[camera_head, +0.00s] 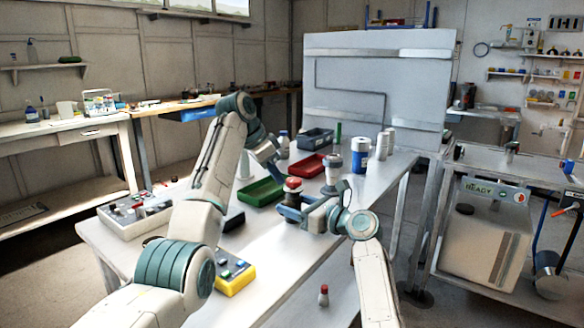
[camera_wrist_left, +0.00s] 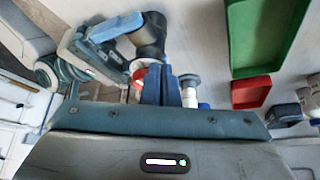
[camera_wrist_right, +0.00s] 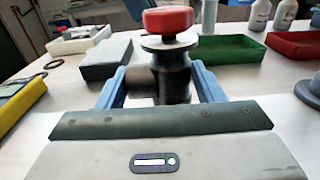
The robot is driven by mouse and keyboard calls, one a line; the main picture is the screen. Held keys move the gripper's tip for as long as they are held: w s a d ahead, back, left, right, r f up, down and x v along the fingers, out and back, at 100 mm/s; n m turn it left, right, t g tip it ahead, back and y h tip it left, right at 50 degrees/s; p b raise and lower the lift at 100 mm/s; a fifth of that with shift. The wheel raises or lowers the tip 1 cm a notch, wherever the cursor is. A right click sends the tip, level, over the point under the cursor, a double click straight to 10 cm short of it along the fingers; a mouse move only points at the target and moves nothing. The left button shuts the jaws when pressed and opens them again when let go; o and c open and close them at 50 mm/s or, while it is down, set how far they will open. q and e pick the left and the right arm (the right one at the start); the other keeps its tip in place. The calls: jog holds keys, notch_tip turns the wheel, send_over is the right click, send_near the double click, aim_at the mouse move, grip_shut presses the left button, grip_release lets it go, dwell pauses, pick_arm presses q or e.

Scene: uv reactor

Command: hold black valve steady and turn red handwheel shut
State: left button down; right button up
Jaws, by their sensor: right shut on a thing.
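The red handwheel (camera_head: 293,184) sits on top of the black valve on the white table; the right wrist view shows the handwheel (camera_wrist_right: 168,20) above the upright black valve body (camera_wrist_right: 172,75). My right gripper (camera_wrist_right: 160,88) is shut around the black valve, one blue finger on each side. My left gripper (camera_head: 279,174) is above and beside the handwheel. In the left wrist view its blue fingers (camera_wrist_left: 162,85) are close together with nothing visible between them, and the handwheel (camera_wrist_left: 138,75) shows partly hidden beside them. I cannot tell whether they touch it.
A green tray (camera_head: 261,192) and a red tray (camera_head: 306,166) lie behind the valve. A grey knob-topped fitting (camera_head: 332,170) and a blue-and-white canister (camera_head: 360,155) stand to the right. A yellow control box (camera_head: 236,280) is at the front. The front right tabletop is mostly clear.

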jog(key=shift+a, duration=0.1)
pick_arm(q)
notch_tip(320, 180, up, 6)
jog(key=shift+a, duration=0.35)
dwell(0.4)
jog(key=shift+s+d+f, duration=0.15)
jog(key=shift+s+f, duration=0.15)
jog(key=shift+f, duration=0.7)
jog(key=shift+s+d+f, duration=0.1)
jog(key=shift+s+f, duration=0.2)
jog(key=shift+f, duration=0.7)
jog(key=shift+s+d+f, duration=0.15)
jog(key=shift+s+f, duration=0.15)
jog(key=shift+f, duration=0.7)
jog(key=shift+w+d, duration=0.15)
jog(key=shift+d, duration=0.15)
